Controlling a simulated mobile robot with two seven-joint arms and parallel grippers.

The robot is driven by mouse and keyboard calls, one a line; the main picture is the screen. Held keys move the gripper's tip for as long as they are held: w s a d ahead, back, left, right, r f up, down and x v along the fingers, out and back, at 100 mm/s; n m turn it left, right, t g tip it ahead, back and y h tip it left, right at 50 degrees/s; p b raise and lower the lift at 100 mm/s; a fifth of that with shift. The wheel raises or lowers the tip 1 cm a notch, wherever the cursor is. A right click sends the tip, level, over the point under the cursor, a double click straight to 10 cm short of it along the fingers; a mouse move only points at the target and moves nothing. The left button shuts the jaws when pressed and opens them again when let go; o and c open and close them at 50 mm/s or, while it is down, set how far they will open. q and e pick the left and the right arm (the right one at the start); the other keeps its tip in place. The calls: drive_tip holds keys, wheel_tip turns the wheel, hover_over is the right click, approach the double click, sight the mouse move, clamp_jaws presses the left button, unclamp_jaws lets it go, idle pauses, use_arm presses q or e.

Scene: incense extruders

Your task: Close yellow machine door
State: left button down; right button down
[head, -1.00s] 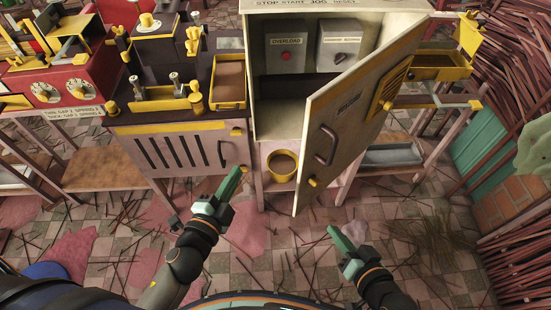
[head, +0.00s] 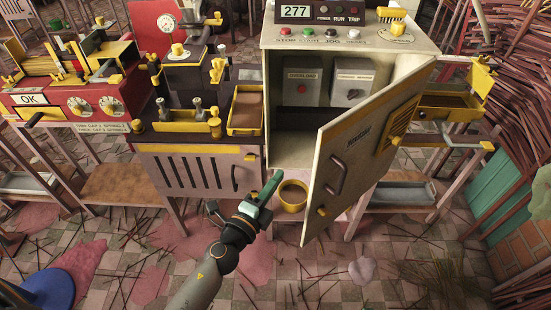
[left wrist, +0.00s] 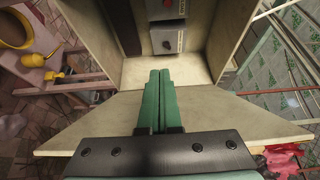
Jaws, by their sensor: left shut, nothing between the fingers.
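The machine's cream door (head: 362,155), with a dark handle and yellow fittings, stands swung open to the right. The cabinet opening (head: 287,145) is exposed, with two grey switch boxes inside. My left gripper (head: 270,184) is shut and empty, in front of the cabinet's lower front, left of the door's free edge and apart from it. In the left wrist view its green fingers (left wrist: 158,100) are together, pointing into the cabinet. A pale panel, apparently the door's inner face (left wrist: 90,122), lies behind and below them there. My right gripper is out of the head view.
A yellow bowl (head: 292,196) sits on the low shelf beneath the cabinet. A slatted panel machine (head: 195,172) stands to the left. Sticks litter the tiled floor, and stacked sticks line the right side.

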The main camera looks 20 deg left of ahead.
use_arm(q)
drive_tip(key=w, duration=0.1)
drive_tip(key=w+a, duration=0.1)
drive_tip(key=w, duration=0.3)
drive_tip(key=shift+w+a, duration=0.2)
drive_tip(key=shift+a, duration=0.2)
idle(1.3)
